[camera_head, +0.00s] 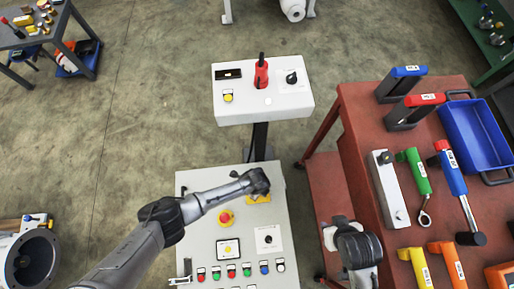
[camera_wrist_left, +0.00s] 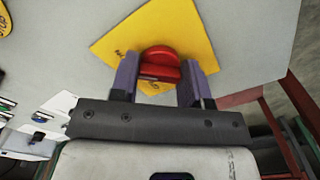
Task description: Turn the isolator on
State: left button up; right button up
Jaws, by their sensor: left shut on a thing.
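The isolator is a red rotary knob (camera_wrist_left: 160,65) on a square yellow plate (camera_wrist_left: 205,42). The plate also shows in the head view (camera_head: 262,199) at the top of the grey control panel (camera_head: 192,184). My left gripper (camera_wrist_left: 159,78) is shut on the red knob, with one purple finger on each side of it. In the head view the left gripper (camera_head: 258,183) covers the knob. The knob's grip bar lies roughly across the gap between the fingers. My right gripper (camera_head: 342,228) is over the red table's left side; its fingers cannot be made out.
The panel carries a red emergency button (camera_head: 226,217), a screen (camera_head: 228,249) and several coloured buttons. A white control box (camera_head: 290,112) stands behind it. The red table (camera_head: 360,105) on the right holds tools and a blue tray (camera_head: 475,135).

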pick_arm(q)
jog(key=shift+d+r+m, duration=0.1)
jog(key=shift+d+m, duration=0.05)
jog(key=shift+m, duration=0.15)
jog(key=o, duration=0.7)
jog(key=shift+c, duration=0.2)
jog(key=shift+o, duration=1.3)
notch_tip(320, 180, up, 14)
jog(key=p, duration=0.6)
